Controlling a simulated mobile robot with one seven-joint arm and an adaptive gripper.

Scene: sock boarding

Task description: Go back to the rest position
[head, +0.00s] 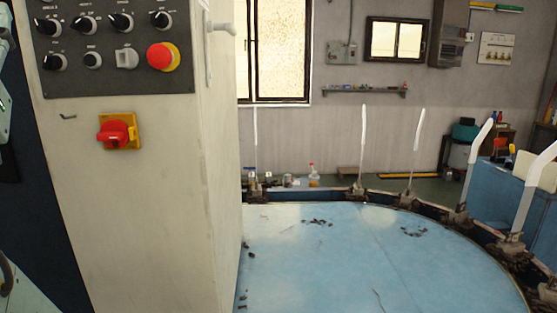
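My gripper is not in view in the head view. The sock boarding machine shows a pale blue round table (370,265) with several upright white flat boards along its rim. One board (417,130) stands at the back right, and another board (480,150) leans to the right. A board (535,185) at the right edge is nearest. I cannot tell whether the boards carry socks.
A tall cream cabinet (130,210) fills the left, with a dark control panel (100,78), a red emergency button (162,56) and a red rotary switch (118,131). A blue bench (498,190) stands at the right. Small dark scraps (317,222) lie on the table.

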